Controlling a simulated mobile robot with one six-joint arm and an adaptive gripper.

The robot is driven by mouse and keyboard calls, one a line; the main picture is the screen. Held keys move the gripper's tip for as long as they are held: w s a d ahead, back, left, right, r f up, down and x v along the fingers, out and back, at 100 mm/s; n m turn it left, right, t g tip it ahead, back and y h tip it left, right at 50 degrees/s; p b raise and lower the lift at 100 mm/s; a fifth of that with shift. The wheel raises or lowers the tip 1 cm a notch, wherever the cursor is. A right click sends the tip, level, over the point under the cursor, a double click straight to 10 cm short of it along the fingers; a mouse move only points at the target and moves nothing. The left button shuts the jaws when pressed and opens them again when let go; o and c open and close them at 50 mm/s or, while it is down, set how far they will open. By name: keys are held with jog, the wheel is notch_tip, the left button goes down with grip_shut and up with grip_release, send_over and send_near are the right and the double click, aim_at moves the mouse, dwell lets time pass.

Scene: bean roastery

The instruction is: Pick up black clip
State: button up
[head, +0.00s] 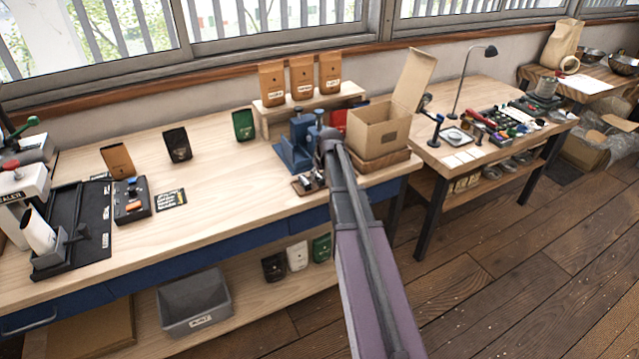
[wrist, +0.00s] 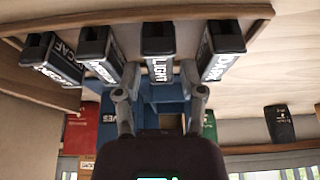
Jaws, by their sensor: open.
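Several black blocks with white lettering sit in a row on a small wooden tray (wrist: 140,13) in the wrist view, which looks upside down. One block reads LIGHT (wrist: 158,52); others are the DECAF block (wrist: 50,60), a block with unclear lettering (wrist: 100,52) and a block at right (wrist: 222,50). I cannot tell which of these, if any, is the black clip. My gripper (wrist: 160,84) is open and empty, its fingertips close to the LIGHT block.
A blue stand (head: 290,157) is just behind the tray. An open cardboard box (head: 378,131) stands to its right. Brown bags (head: 301,75) stand on a shelf behind. A green bag (head: 243,125) and a black bag (head: 177,144) stand left. The bench's middle is clear.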

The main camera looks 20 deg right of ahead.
jog(key=shift+b+x, duration=0.55)
jog(key=shift+x, duration=0.35)
jog(key=c, duration=0.6)
